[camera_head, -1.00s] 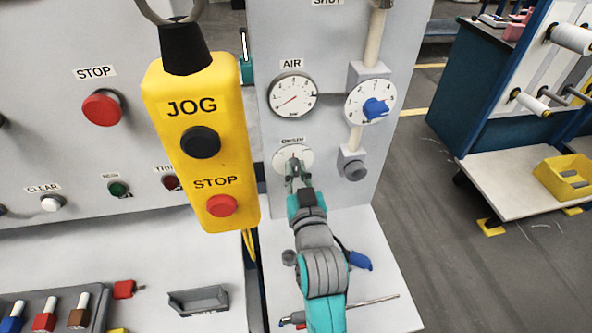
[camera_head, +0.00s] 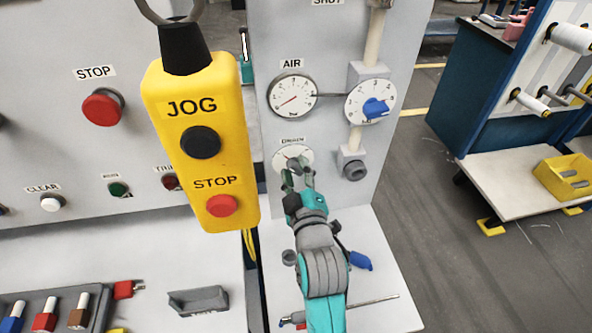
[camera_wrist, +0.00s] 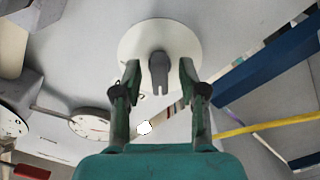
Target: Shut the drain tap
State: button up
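The drain tap has a white round plate (camera_head: 280,158) on the grey panel, under a small label that seems to read DRAIN. In the wrist view its plate (camera_wrist: 132,42) carries a grey handle (camera_wrist: 158,72) with a notched end pointing down in the picture. My gripper (camera_head: 298,172) is in front of the plate and hides part of it in the head view. In the wrist view my gripper (camera_wrist: 160,72) is open, one finger on each side of the handle, with visible gaps to both. Whether the fingertips reach the panel I cannot tell.
An AIR gauge (camera_head: 293,96) and a dial with a blue knob (camera_head: 376,108) are above the tap. A grey fitting (camera_head: 354,170) sits close at right. A yellow JOG/STOP pendant (camera_head: 205,145) hangs close at left. A blue-handled tool (camera_head: 360,261) lies on the ledge below.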

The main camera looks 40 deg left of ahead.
jog(key=v, duration=0.7)
dwell(0.3)
jog(key=shift+c, duration=0.4)
dwell(0.9)
